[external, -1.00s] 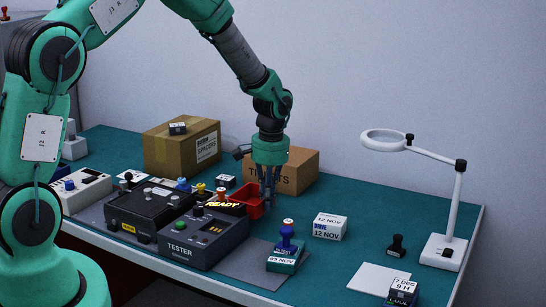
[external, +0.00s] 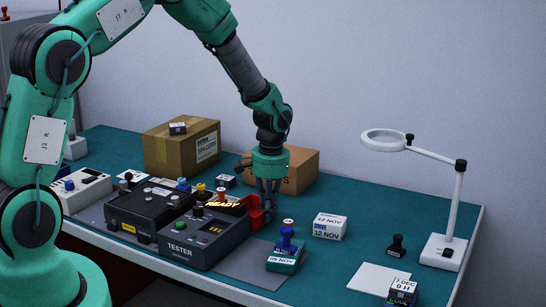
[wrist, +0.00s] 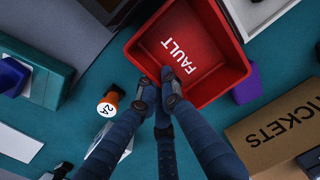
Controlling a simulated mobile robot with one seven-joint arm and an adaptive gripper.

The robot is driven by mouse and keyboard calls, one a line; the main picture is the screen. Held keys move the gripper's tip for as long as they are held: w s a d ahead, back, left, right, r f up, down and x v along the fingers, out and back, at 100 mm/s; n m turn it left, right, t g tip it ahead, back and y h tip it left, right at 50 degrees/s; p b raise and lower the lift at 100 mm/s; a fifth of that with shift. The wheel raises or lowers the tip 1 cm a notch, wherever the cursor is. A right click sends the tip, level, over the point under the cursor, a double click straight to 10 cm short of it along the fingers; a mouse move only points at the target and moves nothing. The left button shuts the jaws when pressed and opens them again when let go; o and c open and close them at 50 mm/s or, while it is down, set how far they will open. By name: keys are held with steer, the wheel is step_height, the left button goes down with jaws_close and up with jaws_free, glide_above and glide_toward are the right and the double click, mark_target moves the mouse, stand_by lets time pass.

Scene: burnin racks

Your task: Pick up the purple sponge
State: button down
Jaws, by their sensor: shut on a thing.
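In the wrist view a small purple block (wrist: 247,92), seemingly the sponge, lies on the teal mat against the outer side of the red FAULT bin (wrist: 180,20). I cannot make it out in the external view. My gripper (wrist: 163,88) points down, its fingers close together at a lower corner of the red bin, away from the purple block. It appears shut on the bin's wall; the exact contact is partly hidden by the fingers.
The TICKETS carton (wrist: 280,125) stands close to the purple block. An orange-handled stamp (wrist: 108,103) is near my fingers. The black tester (external: 200,237), a blue-handled stamp (external: 286,245) and a white date box (external: 329,227) surround the bin.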

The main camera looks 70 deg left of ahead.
steer(key=shift+f, duration=0.1)
steer(key=c, duration=1.9)
jaws_free()
steer(key=r, duration=0.4)
steer(key=r+p, duration=0.1)
steer(key=r, duration=0.7)
steer(key=shift+w+d+r, duration=0.1)
steer(key=shift+w+d, duration=0.15)
steer(key=shift+w, duration=0.05)
